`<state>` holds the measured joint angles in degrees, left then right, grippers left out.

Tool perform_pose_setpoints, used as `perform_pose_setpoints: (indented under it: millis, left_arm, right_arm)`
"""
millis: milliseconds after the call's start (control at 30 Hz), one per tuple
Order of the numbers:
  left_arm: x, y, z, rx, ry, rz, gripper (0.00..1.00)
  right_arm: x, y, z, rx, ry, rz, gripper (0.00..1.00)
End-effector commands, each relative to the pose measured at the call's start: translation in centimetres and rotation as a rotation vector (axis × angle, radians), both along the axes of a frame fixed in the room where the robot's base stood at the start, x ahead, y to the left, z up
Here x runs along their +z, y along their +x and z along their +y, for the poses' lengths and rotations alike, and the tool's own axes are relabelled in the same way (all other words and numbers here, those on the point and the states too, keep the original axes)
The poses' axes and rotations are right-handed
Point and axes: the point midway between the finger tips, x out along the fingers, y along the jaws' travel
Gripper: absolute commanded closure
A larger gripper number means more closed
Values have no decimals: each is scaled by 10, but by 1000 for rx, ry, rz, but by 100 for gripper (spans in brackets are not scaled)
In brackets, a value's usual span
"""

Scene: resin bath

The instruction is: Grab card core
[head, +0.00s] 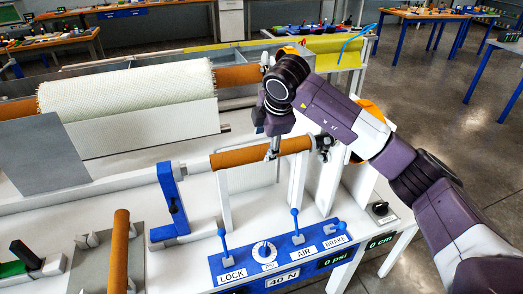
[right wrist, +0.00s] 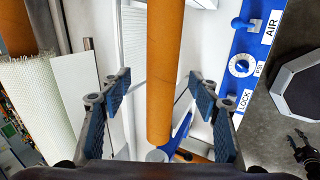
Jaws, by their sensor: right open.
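In the right wrist view the core (right wrist: 165,70) runs between the two blue-padded fingers of the gripper (right wrist: 160,115). The fingers are spread, with a visible gap on both sides of the core. Another brown core (head: 120,250) shows at the lower left on a grey plate.
A roll of pale woven fabric (head: 130,92) sits on a brown core behind. A blue control panel (head: 280,262) with levers and a dial stands in front. A blue bracket (head: 172,205) rises left of the core. Worktables stand at the back; open floor is on the right.

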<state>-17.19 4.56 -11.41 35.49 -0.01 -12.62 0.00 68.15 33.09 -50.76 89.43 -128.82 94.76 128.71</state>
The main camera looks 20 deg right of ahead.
Motion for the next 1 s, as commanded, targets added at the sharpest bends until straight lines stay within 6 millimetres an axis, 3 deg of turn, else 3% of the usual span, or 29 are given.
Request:
perform_pose_setpoints:
  millis: [233, 400, 667, 1000]
  left_arm:
    - [26, 0, 0, 0, 0, 0, 63]
    - [31, 0, 0, 0, 0, 0, 63]
    - [30, 0, 0, -1, 0, 0, 63]
    - [30, 0, -1, -1, -1, 0, 63]
  right_arm:
    - [-24, 9, 7, 2, -1, 4, 44]
    - [-42, 18, 7, 3, 1, 1, 44]
    - [-46, 19, 7, 4, 0, 0, 45]
    - [-45, 19, 7, 4, 1, 0, 82]
